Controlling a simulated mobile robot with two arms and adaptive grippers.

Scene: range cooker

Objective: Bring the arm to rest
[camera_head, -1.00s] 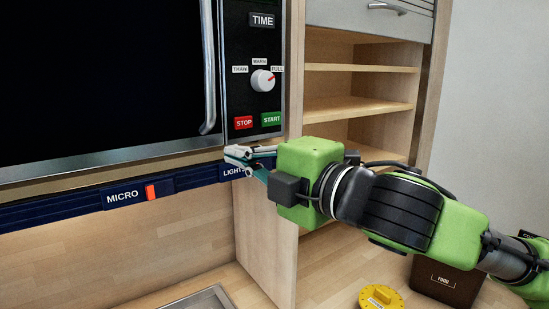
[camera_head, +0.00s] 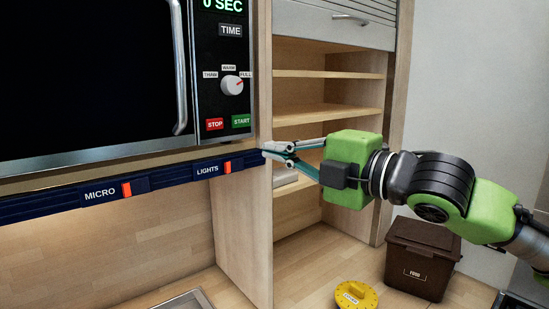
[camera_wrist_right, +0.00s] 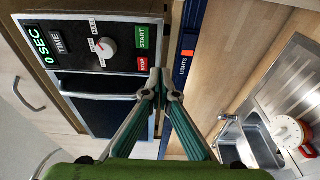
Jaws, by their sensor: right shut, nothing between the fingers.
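My right gripper (camera_head: 266,149) is shut and empty. In the head view it points left, in front of the cabinet side panel, just right of the dark blue switch strip (camera_head: 170,178). In the right wrist view its fingertips (camera_wrist_right: 159,76) meet, with the start and stop buttons beyond them. My right arm, green and black, reaches in from the right edge. My left gripper is not in view.
A microwave (camera_head: 90,75) with a dial stands at the upper left. Open shelves (camera_head: 325,110) are behind the gripper. A brown food bin (camera_head: 421,262) and a yellow round item (camera_head: 356,296) sit on the counter. A sink (camera_wrist_right: 250,143) shows in the wrist view.

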